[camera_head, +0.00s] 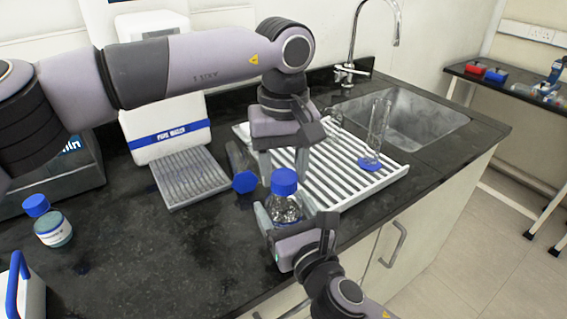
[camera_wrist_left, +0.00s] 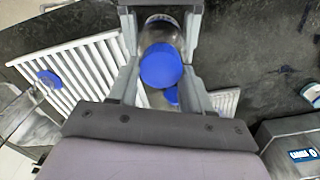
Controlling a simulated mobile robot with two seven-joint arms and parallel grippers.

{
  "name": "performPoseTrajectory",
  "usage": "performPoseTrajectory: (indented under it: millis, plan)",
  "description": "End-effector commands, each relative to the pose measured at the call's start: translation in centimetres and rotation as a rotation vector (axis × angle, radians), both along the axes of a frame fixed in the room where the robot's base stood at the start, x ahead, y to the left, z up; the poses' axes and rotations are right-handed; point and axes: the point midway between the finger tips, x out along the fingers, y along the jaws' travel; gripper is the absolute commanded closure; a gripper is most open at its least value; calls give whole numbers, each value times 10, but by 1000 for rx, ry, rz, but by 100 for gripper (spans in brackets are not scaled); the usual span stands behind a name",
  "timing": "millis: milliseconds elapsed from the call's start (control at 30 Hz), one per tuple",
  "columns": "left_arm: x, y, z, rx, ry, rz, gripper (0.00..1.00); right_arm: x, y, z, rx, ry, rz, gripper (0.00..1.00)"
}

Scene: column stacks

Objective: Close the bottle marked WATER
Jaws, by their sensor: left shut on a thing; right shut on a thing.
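A clear glass bottle (camera_head: 285,208) with a blue screw cap (camera_head: 284,180) stands upright near the counter's front edge. No marking can be read on it. My right gripper (camera_head: 286,216) is shut on the bottle's body from the front. My left gripper (camera_head: 284,172) points down from above and is shut on the blue cap. In the left wrist view the cap (camera_wrist_left: 161,66) sits between the two fingers, with the clear bottle (camera_wrist_left: 161,30) behind it. The cap is at the bottle's mouth; whether it is fully seated cannot be told.
A second blue-capped container (camera_head: 244,182) is close on the left. A white drying rack (camera_head: 345,178) with a glass cylinder (camera_head: 378,130) lies behind, before the sink (camera_head: 420,115). A labelled blue-capped bottle (camera_head: 52,228) stands far left. The dark counter between is clear.

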Motion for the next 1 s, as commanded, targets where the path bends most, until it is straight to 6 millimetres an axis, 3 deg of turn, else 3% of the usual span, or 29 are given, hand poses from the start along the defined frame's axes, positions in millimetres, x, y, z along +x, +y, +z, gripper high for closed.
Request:
performPoseTrajectory:
  millis: [100,133,367,800,1000]
  plan:
    - [0,0,-3,1,1,0,79,0,0,-1,-1,2,0,77]
    - [0,0,-3,1,0,0,79,0,0,-1,-1,2,0,100]
    - [0,-1,-3,0,2,-145,79,0,0,-1,-1,2,0,100]
    - [-1,-4,-3,0,1,-856,79,0,0,-1,-1,2,0,100]
    - [-2,-5,-3,1,-1,-1096,79,0,0,-1,-1,2,0,100]
